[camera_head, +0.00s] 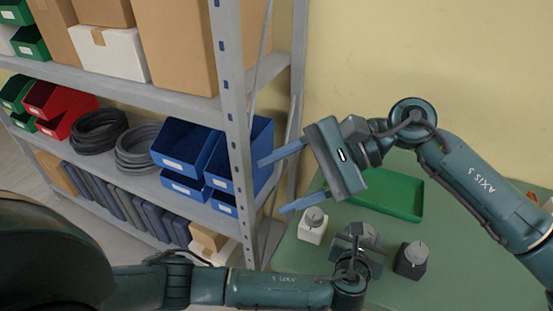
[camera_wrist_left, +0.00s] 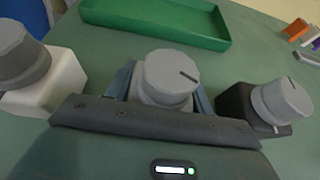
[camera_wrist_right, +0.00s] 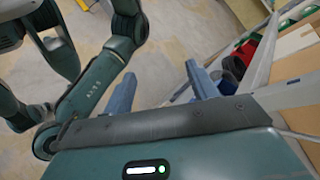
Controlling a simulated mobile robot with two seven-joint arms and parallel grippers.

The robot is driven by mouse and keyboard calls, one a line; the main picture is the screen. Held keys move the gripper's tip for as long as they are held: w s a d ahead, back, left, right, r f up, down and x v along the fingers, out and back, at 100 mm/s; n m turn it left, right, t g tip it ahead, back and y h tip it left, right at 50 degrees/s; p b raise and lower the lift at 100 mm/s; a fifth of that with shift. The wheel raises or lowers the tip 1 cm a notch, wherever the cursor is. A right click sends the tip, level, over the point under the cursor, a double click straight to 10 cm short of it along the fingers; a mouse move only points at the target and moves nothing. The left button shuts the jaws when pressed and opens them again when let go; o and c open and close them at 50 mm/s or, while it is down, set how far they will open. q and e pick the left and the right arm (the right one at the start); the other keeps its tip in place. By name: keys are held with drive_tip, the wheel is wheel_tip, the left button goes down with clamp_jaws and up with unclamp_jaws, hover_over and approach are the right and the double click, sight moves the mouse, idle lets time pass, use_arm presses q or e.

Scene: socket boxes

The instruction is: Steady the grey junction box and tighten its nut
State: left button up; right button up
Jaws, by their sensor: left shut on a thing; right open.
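The grey junction box (camera_wrist_left: 150,100) stands on the green table with a round grey nut (camera_wrist_left: 168,72) on top; the nut has a dark slot mark. My left gripper (camera_wrist_left: 161,92) is shut on this box, one finger on each side. In the head view, the left gripper hides much of the box, and the nut (camera_head: 364,234) shows above it. My right gripper (camera_head: 279,183) is open and empty, raised above the table's left edge, with its fingers pointing left toward the shelf. The right wrist view shows nothing between its fingers (camera_wrist_right: 160,88).
A white box (camera_head: 312,232) stands left of the grey one and a black box (camera_head: 408,265) right, both with grey nuts. A green tray (camera_head: 400,206) lies behind. A metal shelf (camera_head: 228,100) with blue bins (camera_head: 183,146) stands left, close to my right fingers.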

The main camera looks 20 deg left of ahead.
drive_tip(key=r+y, duration=0.1)
drive_tip(key=r+m+y, duration=0.1)
drive_tip(key=s+a+r+m+g+y, duration=0.1)
drive_tip(key=r, duration=0.1)
idle(0.5)
drive_tip(key=n+t+h, duration=0.4)
drive_tip(key=t+h, duration=0.4)
drive_tip(key=h, duration=0.6)
approach(365, 230)
drive_tip(key=f, duration=0.7)
drive_tip(key=shift+w+d+f, duration=0.15)
drive_tip(key=shift+d+f, duration=0.1)
drive_tip(key=shift+f, duration=0.5)
